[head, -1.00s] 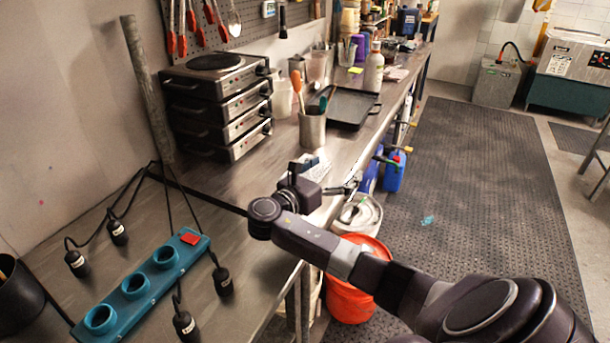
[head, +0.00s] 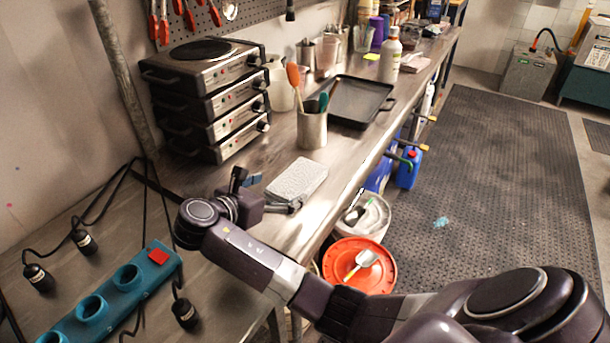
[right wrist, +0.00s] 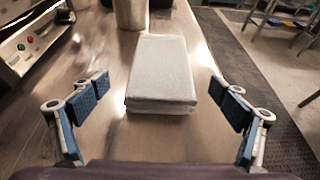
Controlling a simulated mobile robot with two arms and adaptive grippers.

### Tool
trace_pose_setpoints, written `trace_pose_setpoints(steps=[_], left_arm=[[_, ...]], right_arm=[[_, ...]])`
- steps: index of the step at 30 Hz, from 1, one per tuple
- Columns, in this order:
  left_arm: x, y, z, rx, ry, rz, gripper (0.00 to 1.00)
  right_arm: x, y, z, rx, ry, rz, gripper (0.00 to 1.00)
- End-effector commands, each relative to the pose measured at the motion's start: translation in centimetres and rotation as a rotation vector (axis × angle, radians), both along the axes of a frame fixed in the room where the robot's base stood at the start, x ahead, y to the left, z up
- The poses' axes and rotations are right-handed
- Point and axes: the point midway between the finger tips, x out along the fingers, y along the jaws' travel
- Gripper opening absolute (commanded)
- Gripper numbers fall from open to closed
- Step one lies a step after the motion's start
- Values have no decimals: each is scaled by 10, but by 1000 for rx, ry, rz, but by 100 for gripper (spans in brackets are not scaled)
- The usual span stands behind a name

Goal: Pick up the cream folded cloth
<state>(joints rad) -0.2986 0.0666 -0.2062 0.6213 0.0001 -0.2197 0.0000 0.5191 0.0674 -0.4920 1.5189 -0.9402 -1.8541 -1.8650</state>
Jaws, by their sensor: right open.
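The cream folded cloth (head: 298,179) lies flat on the bench as a pale, thick rectangular pad near the front edge. In the right wrist view the cloth (right wrist: 161,72) is straight ahead, between and slightly beyond the two fingers. My right gripper (head: 264,193) is open and empty, at the near end of the cloth, with one finger toward each side. In the right wrist view its blue-padded fingers stand wide apart, with clear gaps to the cloth on both sides. My left gripper is not in view.
A metal cup of utensils (head: 312,130) stands just beyond the cloth. A black tray (head: 358,100) lies behind it. Stacked hot plates (head: 212,105) stand to the left. A teal socket block (head: 112,300) with cables is at the near left. An orange-lidded bucket (head: 350,270) stands below the bench edge.

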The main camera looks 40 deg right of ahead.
Motion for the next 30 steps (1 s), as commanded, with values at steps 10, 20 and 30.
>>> trace_pose_setpoints(steps=[10, 20, 30], left_arm=[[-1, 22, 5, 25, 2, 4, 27], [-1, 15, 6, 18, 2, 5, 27], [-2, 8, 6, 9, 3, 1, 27]], right_arm=[[12, -36, -17, 0, 3, -2, 91], [23, -63, -31, 2, 0, 1, 91], [23, -63, -31, 1, 0, 1, 73]])
